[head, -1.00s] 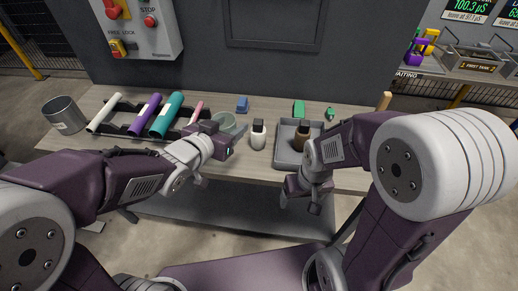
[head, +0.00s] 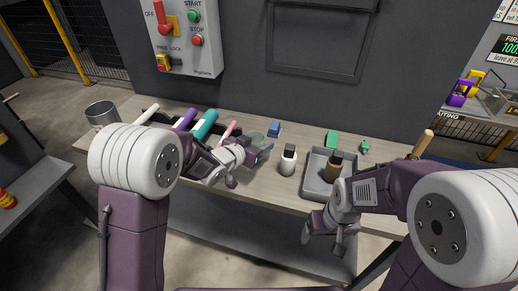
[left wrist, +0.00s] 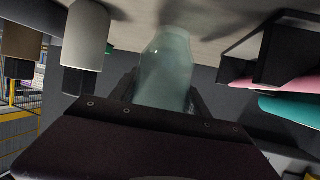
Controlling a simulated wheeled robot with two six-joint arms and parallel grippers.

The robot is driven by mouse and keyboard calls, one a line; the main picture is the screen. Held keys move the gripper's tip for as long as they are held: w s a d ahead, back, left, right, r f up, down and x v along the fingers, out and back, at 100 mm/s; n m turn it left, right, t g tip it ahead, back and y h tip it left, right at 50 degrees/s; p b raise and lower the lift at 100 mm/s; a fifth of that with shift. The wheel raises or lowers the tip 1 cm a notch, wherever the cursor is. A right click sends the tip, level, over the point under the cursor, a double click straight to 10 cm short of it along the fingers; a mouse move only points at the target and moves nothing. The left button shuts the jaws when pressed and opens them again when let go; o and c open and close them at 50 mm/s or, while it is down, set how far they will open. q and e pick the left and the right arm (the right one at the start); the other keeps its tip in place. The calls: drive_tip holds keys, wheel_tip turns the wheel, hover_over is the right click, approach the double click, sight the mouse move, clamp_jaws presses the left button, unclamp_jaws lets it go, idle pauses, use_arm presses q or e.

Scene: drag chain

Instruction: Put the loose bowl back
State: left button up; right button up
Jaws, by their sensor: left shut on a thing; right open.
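A pale green, glassy bowl (head: 258,138) shows at the tip of my left gripper (head: 260,156), over the table, right of the pink rod. In the left wrist view the bowl (left wrist: 166,68) sits between the fingers of my left gripper (left wrist: 165,95), which is shut on it. It looks tilted, and its far end is close to the table surface; I cannot tell whether it touches. My right gripper (head: 322,234) is open and empty at the table's front edge, below the grey tray (head: 313,182).
A black rack holds white, purple, teal (head: 204,123) and pink rods, with a metal can (head: 102,113) at its left. A white bottle (head: 288,162) stands between bowl and tray. A brown bottle (head: 333,170) is in the tray.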

use_arm(q)
wheel_tip(320, 180, down, 2)
drive_tip(key=shift+f, duration=0.1)
drive_tip(key=o, duration=1.4)
